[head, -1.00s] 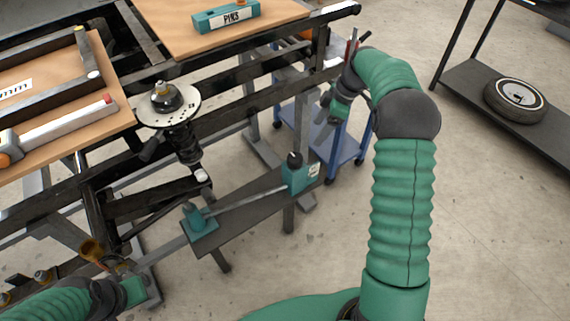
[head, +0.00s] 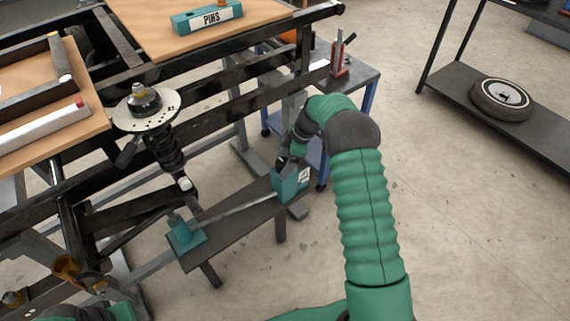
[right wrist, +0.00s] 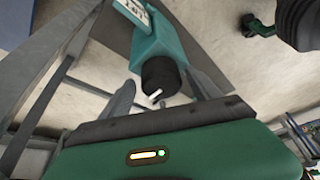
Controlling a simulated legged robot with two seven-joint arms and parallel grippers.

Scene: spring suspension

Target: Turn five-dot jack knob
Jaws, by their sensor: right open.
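A teal jack box (head: 288,184) with a white label stands at the right end of a low dark bench. In the right wrist view, the box (right wrist: 158,42) carries a round black knob (right wrist: 160,74) with a white pointer mark. My right gripper (head: 284,163) is at the top of the box and hides most of the knob in the head view. In the right wrist view, its two grey fingers (right wrist: 162,88) are apart, one on either side of the knob; contact cannot be told. The label's dots are not readable. Only part of my left arm shows, at the lower left.
A rod links the box to a second teal block (head: 185,234) on the bench (head: 232,229). The spring unit (head: 147,106) hangs on the dark frame at left. A blue-legged cart (head: 350,82) stands behind my right arm.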

